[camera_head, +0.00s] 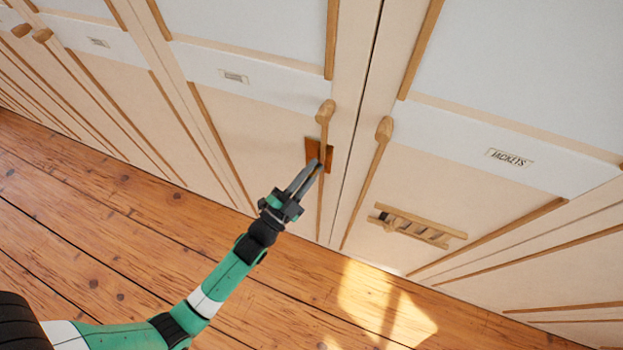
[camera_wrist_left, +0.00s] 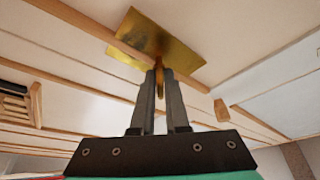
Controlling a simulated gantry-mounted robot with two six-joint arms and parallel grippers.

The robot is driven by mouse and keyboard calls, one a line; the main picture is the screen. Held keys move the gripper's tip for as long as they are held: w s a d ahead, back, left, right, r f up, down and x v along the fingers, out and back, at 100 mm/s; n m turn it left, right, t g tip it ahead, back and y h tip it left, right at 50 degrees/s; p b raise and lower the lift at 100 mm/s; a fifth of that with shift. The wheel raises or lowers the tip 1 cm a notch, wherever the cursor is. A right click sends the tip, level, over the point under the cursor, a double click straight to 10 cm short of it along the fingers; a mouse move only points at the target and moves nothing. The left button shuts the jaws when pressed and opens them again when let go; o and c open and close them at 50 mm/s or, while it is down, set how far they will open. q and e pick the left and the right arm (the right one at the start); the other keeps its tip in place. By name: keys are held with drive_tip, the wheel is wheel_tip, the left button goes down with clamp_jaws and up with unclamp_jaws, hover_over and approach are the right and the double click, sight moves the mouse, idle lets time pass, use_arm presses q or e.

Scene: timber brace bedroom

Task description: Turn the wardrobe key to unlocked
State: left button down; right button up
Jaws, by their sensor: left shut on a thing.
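The wardrobe (camera_head: 230,130) has cream doors with white panels and wooden trim. A brass lock plate (camera_head: 327,152) sits on the door left of the middle gap, below a wooden handle (camera_head: 325,113). My left gripper (camera_head: 318,168) reaches the plate from the lower left. In the left wrist view the brass plate (camera_wrist_left: 185,62) is straight ahead, and the fingers (camera_wrist_left: 159,75) are shut on the small brass key (camera_wrist_left: 159,68) that stands out from it. The lock's markings are not readable. My right gripper is not in view.
A second handle (camera_head: 383,130) hangs on the neighbouring door, with a JACKETS label (camera_head: 509,158) and a slatted wooden vent or rack (camera_head: 418,226) lower down. The plank floor (camera_head: 110,240) is clear, with a sunlit patch (camera_head: 385,305).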

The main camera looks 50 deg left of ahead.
use_arm(q)
drive_tip(key=shift+f+n+y, duration=0.2)
drive_tip(key=shift+n+y, duration=0.2)
drive_tip(key=shift+n, duration=0.2)
drive_tip(key=shift+r+n+y, duration=0.15)
drive_tip(key=shift+n+y, duration=0.45)
drive_tip(key=shift+n, duration=0.6)
drive_tip(key=n+y, duration=0.1)
drive_tip(key=n, duration=0.2)
drive_tip(key=shift+r+n+p, duration=0.1)
drive_tip(key=shift+n+p, duration=0.2)
drive_tip(key=shift+n, duration=0.1)
drive_tip(key=shift+n+y+p, duration=0.3)
drive_tip(key=shift+n+y, duration=1.4)
drive_tip(key=shift+n, duration=1)
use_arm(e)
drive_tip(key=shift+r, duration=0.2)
use_arm(q)
drive_tip(key=shift+n+g, duration=0.3)
drive_tip(key=c, duration=1)
unclamp_jaws()
